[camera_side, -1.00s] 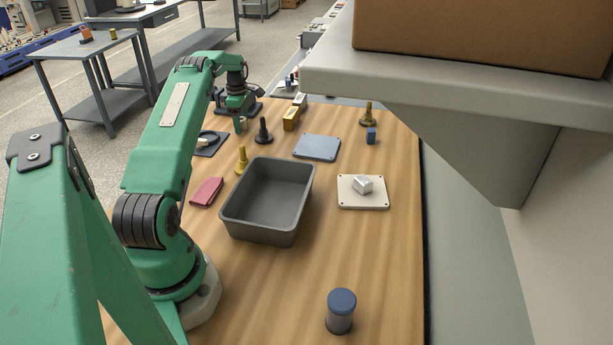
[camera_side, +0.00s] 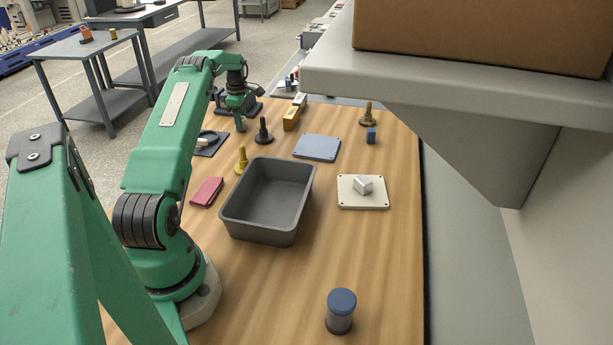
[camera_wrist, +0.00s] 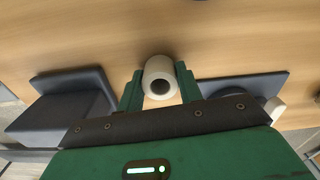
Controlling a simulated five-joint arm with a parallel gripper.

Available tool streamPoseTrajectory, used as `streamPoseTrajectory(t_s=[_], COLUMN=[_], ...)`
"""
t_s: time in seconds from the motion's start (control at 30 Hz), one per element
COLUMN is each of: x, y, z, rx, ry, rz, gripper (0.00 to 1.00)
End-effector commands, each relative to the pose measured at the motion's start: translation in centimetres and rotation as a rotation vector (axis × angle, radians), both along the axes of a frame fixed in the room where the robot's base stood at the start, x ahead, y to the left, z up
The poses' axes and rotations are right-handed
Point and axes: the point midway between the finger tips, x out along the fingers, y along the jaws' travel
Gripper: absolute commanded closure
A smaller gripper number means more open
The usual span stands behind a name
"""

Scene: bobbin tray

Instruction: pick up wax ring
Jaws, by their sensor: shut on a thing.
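In the side view my gripper (camera_side: 240,124) is low at the far left part of the wooden table, pointing down. The ring cannot be made out in the side view, and whether it touches the table is unclear.
Near my gripper are a dark mat (camera_side: 210,147) with a ring-like thing, a black peg-shaped piece (camera_side: 263,132) and a yellow one (camera_side: 241,160). A grey bin (camera_side: 233,218) stands closer. The right front of the table is mostly clear, except a blue-capped jar (camera_side: 341,312).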

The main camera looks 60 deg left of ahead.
Motion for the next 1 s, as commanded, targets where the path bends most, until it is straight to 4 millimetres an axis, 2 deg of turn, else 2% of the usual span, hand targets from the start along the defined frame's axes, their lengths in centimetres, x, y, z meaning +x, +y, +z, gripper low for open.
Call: streamPoseTrajectory(t_s=[0.17, 0.43, 0.67, 1.0], x=[0.0, 0.1, 1.2, 3.6], y=[0.1, 0.0, -2.4, -7.6], z=[1.2, 4.2, 5.5, 9.0], rx=[0.002, 0.002, 0.001, 0.002], ry=[-0.002, -0.002, -0.001, -0.001], rz=[0.000, 0.000, -0.002, -0.003], gripper=[0.86, 0.86, 0.86, 0.86])
